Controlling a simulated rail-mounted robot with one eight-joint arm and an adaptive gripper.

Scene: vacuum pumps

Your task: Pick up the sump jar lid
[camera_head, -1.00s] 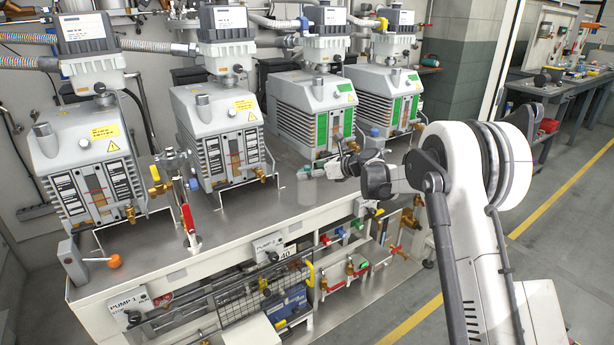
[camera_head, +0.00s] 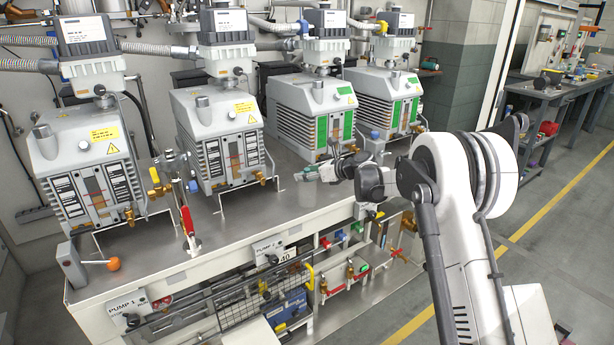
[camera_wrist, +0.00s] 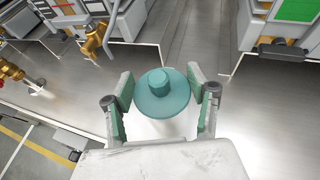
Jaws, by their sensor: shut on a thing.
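The sump jar lid is a teal disc with a round knob (camera_wrist: 160,88) in the middle of the wrist view. My gripper (camera_wrist: 161,95) has its two green-padded fingers on opposite sides of the lid's rim and is shut on it. A pale, blurred area shows just under the lid's near edge, and I cannot tell whether it is the jar. In the head view my gripper (camera_head: 309,172) is over the bench's front part, in front of the pumps with green panels.
The steel bench top (camera_head: 238,214) is clear to the left of my gripper. Pumps (camera_head: 312,108) stand behind it in a row. Brass valves (camera_wrist: 94,40) and a red-handled valve (camera_head: 187,218) stick up near the bench. Piping and a blue unit (camera_head: 288,303) are below.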

